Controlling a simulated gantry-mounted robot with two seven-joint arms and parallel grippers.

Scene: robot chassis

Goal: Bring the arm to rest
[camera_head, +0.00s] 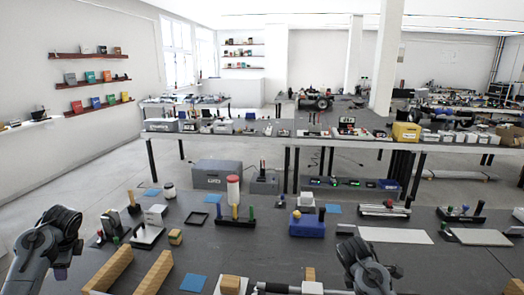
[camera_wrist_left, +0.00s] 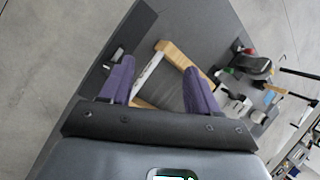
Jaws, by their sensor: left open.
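My left arm comes in at the left edge of the head view, over the near left corner of the dark table (camera_head: 265,262). A small purple part of my left gripper (camera_head: 61,273) shows below its wrist. In the left wrist view, the two purple fingers of my left gripper (camera_wrist_left: 160,84) stand wide apart with nothing between them. It is raised above the table's edge, beside wooden bars. My right arm shows at the bottom right of the head view, but I cannot make out its gripper's fingers.
Two long wooden bars (camera_head: 108,270) lie near the left gripper. A white block on a stand (camera_head: 154,216), a blue box (camera_head: 307,224) and a peg rack (camera_head: 236,219) stand further back. Blue squares (camera_head: 193,283) lie on the table. Bare floor lies left of the table.

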